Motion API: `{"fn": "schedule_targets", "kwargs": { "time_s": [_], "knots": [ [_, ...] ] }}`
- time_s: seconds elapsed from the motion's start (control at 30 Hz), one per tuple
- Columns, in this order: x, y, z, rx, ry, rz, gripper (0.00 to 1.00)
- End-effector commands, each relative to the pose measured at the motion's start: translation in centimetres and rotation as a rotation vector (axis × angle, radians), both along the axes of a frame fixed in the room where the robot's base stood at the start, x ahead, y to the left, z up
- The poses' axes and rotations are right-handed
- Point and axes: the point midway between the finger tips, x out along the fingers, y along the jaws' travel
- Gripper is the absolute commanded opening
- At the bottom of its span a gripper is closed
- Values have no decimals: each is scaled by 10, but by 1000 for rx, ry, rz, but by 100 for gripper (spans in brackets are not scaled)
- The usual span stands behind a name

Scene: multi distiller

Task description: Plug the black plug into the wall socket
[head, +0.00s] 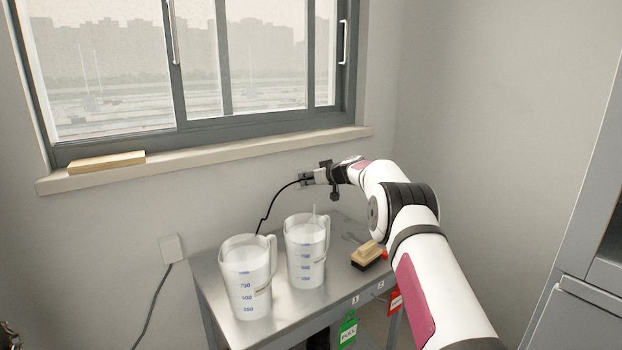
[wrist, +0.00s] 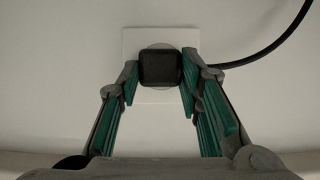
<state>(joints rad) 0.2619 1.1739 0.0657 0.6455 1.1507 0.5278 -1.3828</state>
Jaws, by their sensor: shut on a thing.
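The black plug (wrist: 160,68) is between the fingertips of my gripper (wrist: 160,90) in the wrist view, with both green-padded fingers closed on its sides. Its black cable (wrist: 265,53) runs off to the upper right there. In the head view my gripper (head: 320,176) is at the wall above the steel table, and the cable (head: 270,205) hangs down behind the table.
Two clear measuring jugs (head: 246,280) (head: 306,252) stand on the steel table (head: 285,317), with a wooden-backed brush (head: 367,254) at right. A second wall outlet (head: 171,248) with a cable is at left. The window sill (head: 215,155) juts out above, holding a wooden block (head: 106,162).

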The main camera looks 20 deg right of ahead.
Motion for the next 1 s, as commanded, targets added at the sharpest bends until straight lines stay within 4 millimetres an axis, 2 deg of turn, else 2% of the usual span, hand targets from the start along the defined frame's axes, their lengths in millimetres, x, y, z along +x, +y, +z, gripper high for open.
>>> {"fn": "schedule_targets", "kwargs": {
  "time_s": [0.27,0.3,0.37,0.77,1.0],
  "knots": [
    [3,1,0,0,0,0,8],
    [2,1,0,0,0,0,42],
    [2,1,0,0,0,0,55],
    [1,-1,1,1,0,-1,56],
    [-13,-8,7,3,0,-6,56]
  ]
}}
